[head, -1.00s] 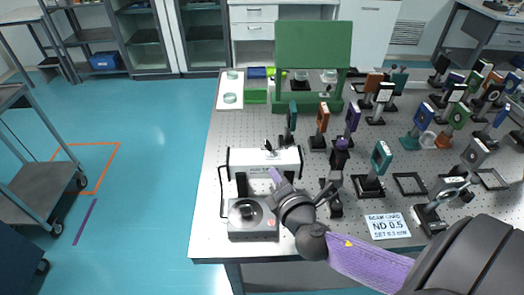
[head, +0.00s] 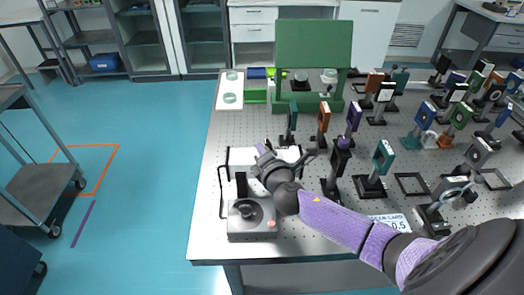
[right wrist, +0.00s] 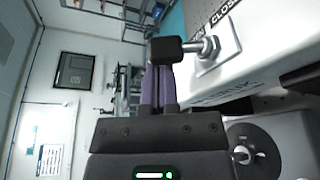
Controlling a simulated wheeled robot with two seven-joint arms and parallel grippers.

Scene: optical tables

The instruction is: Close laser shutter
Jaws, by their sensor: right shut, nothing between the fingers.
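The white laser housing (head: 236,157) stands near the left front of the optical table, partly hidden behind my right gripper. In the right wrist view the shutter lever (right wrist: 200,48) is a metal rod with a black knob on a light plate. My left gripper is not in view.
A grey box with a dial (head: 250,228) sits in front of the laser. Several mounted optics, such as a teal one (head: 384,155), stand to the right. A white label card (head: 392,221) lies near the front edge, partly behind my right arm. A green raised panel (head: 313,45) is at the back.

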